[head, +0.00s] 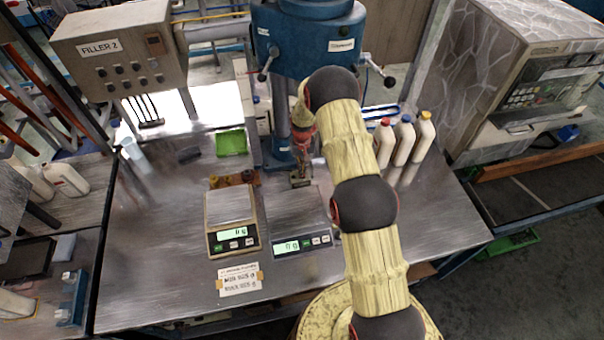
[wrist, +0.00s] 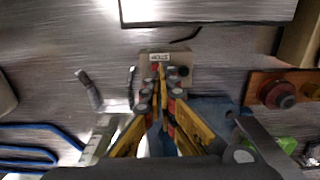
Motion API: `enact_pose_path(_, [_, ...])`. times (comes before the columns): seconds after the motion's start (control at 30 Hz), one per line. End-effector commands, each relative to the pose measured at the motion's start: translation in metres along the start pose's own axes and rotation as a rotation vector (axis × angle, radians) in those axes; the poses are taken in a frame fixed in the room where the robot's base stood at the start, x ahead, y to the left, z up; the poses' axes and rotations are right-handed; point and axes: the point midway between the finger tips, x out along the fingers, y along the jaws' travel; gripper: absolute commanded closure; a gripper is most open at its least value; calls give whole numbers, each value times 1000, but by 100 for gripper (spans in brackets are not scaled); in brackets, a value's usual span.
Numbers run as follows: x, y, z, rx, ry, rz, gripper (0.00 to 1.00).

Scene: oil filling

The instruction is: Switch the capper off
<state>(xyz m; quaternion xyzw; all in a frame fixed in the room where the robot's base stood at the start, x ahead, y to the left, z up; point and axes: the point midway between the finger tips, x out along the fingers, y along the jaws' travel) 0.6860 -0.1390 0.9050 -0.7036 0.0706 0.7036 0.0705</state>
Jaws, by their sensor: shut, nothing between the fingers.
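The capper (head: 310,40) is the blue column machine at the back middle of the table in the head view. A small beige control box (head: 300,181) sits at its foot. In the wrist view the box (wrist: 145,66) shows a small label, a reddish part and a dark round knob (wrist: 183,71) on its right. My gripper (wrist: 162,92) is shut and empty, its fingers pointing at the box and covering part of its front. I cannot tell whether the fingertips touch it. In the head view my gripper (head: 303,150) is small and partly hidden by my arm.
Two scales, one with a steel plate (head: 230,205) and one beside it (head: 302,243), stand in front. Several capped bottles (head: 404,140) stand to the right. A green tray (head: 231,142) is at the back left.

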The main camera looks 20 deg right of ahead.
Motion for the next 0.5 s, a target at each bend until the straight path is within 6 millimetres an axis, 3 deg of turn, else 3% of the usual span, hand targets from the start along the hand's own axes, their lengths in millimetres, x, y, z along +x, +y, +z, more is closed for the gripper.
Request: enact_pose_path(0.5, [-37,0,0,0,0,0,100])
